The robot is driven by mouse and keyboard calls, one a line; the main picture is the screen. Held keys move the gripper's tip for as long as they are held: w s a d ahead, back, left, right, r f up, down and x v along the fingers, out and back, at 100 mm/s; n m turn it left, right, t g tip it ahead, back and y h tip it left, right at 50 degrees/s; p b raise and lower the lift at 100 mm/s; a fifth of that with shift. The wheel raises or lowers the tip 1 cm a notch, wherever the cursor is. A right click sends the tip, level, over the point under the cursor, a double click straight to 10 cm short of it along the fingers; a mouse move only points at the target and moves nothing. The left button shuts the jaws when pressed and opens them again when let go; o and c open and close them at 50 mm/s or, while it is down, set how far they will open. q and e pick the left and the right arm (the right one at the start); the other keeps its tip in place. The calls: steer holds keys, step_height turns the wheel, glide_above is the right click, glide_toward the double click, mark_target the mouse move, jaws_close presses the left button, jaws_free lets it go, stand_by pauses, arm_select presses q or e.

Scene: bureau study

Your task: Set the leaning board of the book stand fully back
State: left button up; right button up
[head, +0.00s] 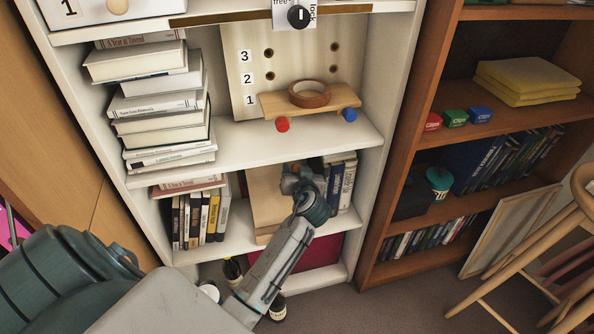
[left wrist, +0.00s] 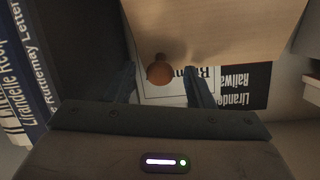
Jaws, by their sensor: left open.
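The leaning board (head: 264,190) of the book stand is a pale wooden panel on the lower shelf of the white bookcase. In the left wrist view the board (left wrist: 225,28) fills the top, with a round wooden knob (left wrist: 160,74) at its lower edge. My left gripper (head: 292,180) is in front of the board's right part in the head view. In the left wrist view its two fingers (left wrist: 161,82) are open, one on each side of the knob, with gaps beside it. Contact cannot be told. The stand's base is mostly hidden by my arm. My right gripper is not in view.
Upright books (head: 342,184) stand close to the right of my gripper, and more books (head: 200,216) stand left of the board. Above, a shelf (head: 235,146) holds a pegged ledge (head: 335,97) with a tape roll (head: 309,94). A brown bookcase (head: 410,150) stands to the right.

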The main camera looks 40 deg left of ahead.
arm_select(q)
steer(key=v, duration=1)
steer(key=shift+s+d+p, duration=0.25)
steer(key=shift+p, duration=0.1)
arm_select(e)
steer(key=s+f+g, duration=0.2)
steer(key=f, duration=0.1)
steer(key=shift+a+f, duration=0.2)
